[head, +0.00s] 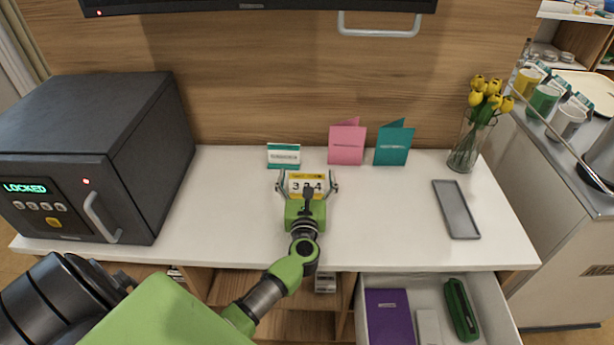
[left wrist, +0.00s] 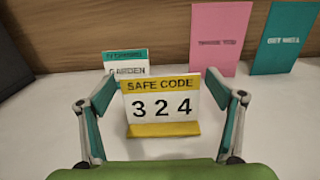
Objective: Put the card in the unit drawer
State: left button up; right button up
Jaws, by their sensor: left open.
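A yellow-and-white card stand reading SAFE CODE 324 (head: 318,178) stands upright on the white unit top; it also shows in the left wrist view (left wrist: 162,104). My left gripper (head: 307,187) is open, its fingers on either side of this card, apart from it. A pink card (head: 346,146) and a teal GET WELL card (head: 393,143) stand behind to the right. A small teal-and-white sign (head: 284,156) stands behind to the left. The unit drawer (head: 493,302) is pulled open at lower right. My right gripper is out of view.
The drawer holds a purple book (head: 388,316), a green case (head: 461,309) and a pale box (head: 428,326). A dark safe (head: 120,150) showing LOCKED stands left. A grey tray (head: 456,209) and a vase of yellow flowers (head: 467,145) are right.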

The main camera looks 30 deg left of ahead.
pick_arm(q)
jog(key=b+v, duration=0.1)
jog(key=v, duration=1)
jog(key=shift+d+f+b, duration=0.1)
jog(key=shift+f+b, duration=0.05)
jog(key=shift+b, duration=0.2)
jog(key=shift+o, duration=0.6)
jog(key=shift+s+d, duration=0.2)
jog(key=w+d+r+m+t+h+p, duration=0.1)
jog(key=w+d+r+m+t+h, duration=0.2)
jog(key=w+d+r+m+h, duration=0.35)
jog(key=w+d+r+m+t+h+p, duration=0.1)
jog(key=w+d+r+m+t+h, duration=0.15)
jog(key=d+r+m+h, duration=0.7)
jog(key=d+m+g+h, duration=0.5)
jog(key=d+m, duration=0.3)
jog(key=d, duration=0.1)
jog(key=m+g+y+p, duration=0.4)
jog(key=m+g+y, duration=0.8)
jog(key=y, duration=0.2)
send_near(306, 182)
jog(key=x, duration=0.5)
jog(key=p+x, duration=0.1)
jog(key=x, duration=0.2)
jog(key=shift+d+f, duration=0.2)
jog(key=shift+f, duration=0.2)
jog(key=shift+w+a+f, duration=0.15)
jog(key=shift+f, duration=0.4)
jog(key=c, duration=1.2)
